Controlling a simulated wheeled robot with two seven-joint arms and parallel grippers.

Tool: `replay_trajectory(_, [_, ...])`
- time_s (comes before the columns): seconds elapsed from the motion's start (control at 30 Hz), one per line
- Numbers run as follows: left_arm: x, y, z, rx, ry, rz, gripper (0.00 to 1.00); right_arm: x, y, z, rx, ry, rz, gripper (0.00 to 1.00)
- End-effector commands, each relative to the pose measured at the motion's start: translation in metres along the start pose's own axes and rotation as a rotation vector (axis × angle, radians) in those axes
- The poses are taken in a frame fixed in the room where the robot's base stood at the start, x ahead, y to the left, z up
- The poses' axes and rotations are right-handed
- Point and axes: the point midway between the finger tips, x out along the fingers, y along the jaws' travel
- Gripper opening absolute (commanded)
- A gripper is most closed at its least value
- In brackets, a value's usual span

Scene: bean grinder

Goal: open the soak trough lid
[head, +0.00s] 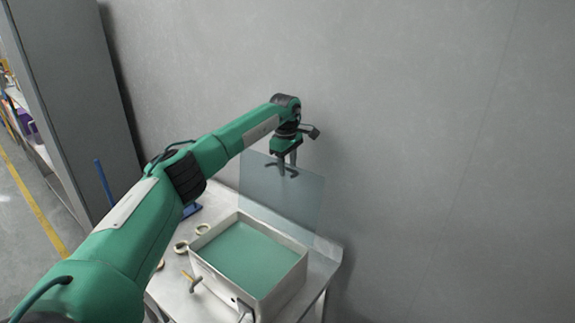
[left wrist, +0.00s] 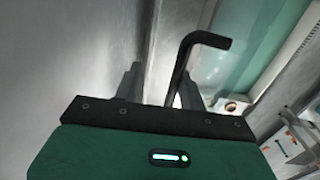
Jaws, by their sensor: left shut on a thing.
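The soak trough (head: 284,291) is a pale box on the table, with a flat green surface inside it. Its lid (head: 300,205) is a clear bluish panel standing roughly upright behind the trough, so the top is uncovered. My left gripper (head: 285,164) is at the lid's upper edge, shut on the black lid handle (head: 275,167). In the left wrist view the bent black handle (left wrist: 202,40) rises between the fingers, and the clear lid (left wrist: 215,70) shows beyond it. The exact contact is small and partly hidden. My right gripper is in neither view.
The trough stands on a light metal table (head: 325,250) against a grey wall (head: 430,130). A tall grey partition (head: 75,90) stands at the left.

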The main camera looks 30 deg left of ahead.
Motion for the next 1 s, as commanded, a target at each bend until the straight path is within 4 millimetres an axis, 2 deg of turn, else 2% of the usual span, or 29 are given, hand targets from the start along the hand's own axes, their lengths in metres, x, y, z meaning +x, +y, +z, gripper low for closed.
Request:
replay_trajectory(0.23, [-0.015, 0.002, 0.000, 0.000, 0.000, 0.012, 0.33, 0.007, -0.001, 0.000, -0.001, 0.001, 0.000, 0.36])
replay_trajectory(0.7, [-0.111, -0.001, 0.001, 0.000, 0.001, 0.009, 0.33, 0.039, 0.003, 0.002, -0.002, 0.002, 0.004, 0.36])
replay_trajectory(0.8, [-0.125, -0.001, 0.001, -0.001, 0.001, 0.006, 0.33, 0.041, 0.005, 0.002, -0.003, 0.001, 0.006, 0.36])
replay_trajectory(1.0, [-0.139, -0.002, 0.000, 0.000, 0.000, 0.003, 0.33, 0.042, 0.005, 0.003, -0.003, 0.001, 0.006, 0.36])
